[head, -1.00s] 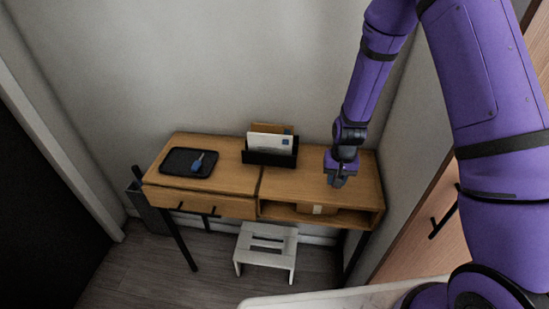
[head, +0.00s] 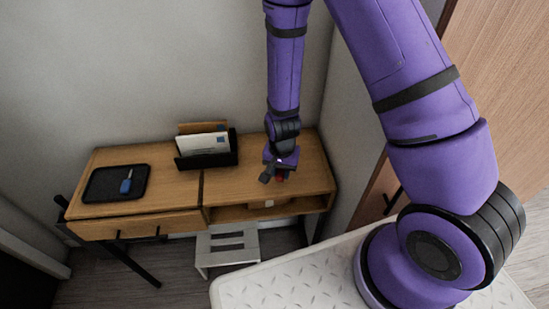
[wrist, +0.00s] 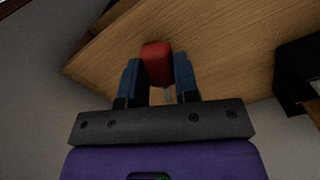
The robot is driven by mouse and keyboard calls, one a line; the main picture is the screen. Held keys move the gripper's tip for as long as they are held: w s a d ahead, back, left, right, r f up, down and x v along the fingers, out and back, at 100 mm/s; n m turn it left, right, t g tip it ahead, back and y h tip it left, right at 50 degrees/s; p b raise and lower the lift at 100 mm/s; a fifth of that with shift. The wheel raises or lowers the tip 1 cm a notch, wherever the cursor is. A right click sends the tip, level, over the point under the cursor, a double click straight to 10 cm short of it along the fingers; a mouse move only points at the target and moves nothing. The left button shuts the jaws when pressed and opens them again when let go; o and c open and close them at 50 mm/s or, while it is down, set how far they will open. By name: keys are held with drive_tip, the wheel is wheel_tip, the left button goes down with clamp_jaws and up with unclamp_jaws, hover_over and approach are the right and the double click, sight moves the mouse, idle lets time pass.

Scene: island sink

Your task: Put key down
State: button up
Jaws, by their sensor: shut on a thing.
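My gripper (head: 278,172) is shut on a red-headed key (wrist: 157,62), over the right part of the wooden desk (head: 238,184). The red head shows between my gripper's two blue fingers (wrist: 157,82) in the wrist view, with a small light strip of what looks like its metal shaft below it. In the head view only a small red patch shows at my fingers. I cannot tell whether the key touches the desktop. A second key, with a blue head (head: 126,186), lies on a black tray (head: 97,190) on the desk's left part.
A black letter holder (head: 210,160) with envelopes stands at the back middle of the desk, left of my gripper. The desktop between them is clear. A wall stands close behind the desk. A pale step stool (head: 228,248) stands below.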

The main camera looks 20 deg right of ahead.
drive_tip(key=w, duration=0.2)
drive_tip(key=w+d, duration=0.1)
drive_tip(key=w, duration=0.5)
drive_tip(key=shift+d+f, duration=0.4)
drive_tip(key=shift+w+f, duration=0.15)
drive_tip(key=shift+f, duration=1.6)
drive_tip(key=shift+f, duration=0.1)
drive_tip(key=o, duration=0.9)
wheel_tip(320, 180, up, 12)
drive_tip(key=shift+r, duration=0.1)
